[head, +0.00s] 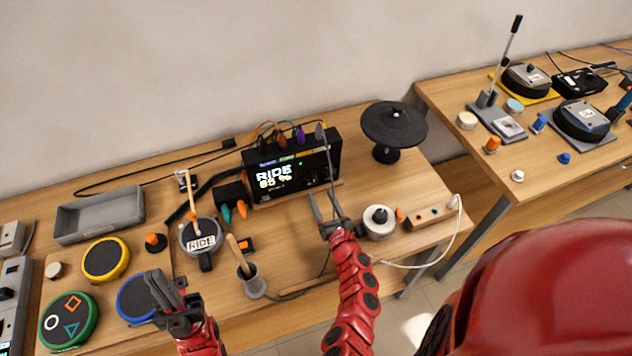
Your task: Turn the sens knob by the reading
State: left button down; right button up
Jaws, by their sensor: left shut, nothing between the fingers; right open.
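A black module (318,172) stands on the table with a lit screen (274,177) reading "RIDE" and a percentage that looks like 65 or 85. A white round knob with a black top (380,216) stands right of my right gripper; I cannot read a label, so I cannot tell whether it is the sens knob. My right gripper (327,207) is open and empty in front of the module, apart from the white knob. My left gripper (163,289) is shut and empty, over the blue-rimmed pad (132,300) and hiding part of it.
A round pad labelled "RIDE" (201,235) lies left of the module. A black cymbal pad (394,124) stands behind right. Yellow (105,259) and green (69,319) pads, a grey tray (98,214) and a cup with a stick (254,285) occupy the left. A small box (430,212) trails a white cable.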

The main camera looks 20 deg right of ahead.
aim_at(314, 181)
jog(key=w, duration=0.5)
jog(key=shift+w, duration=0.35)
grip_shut()
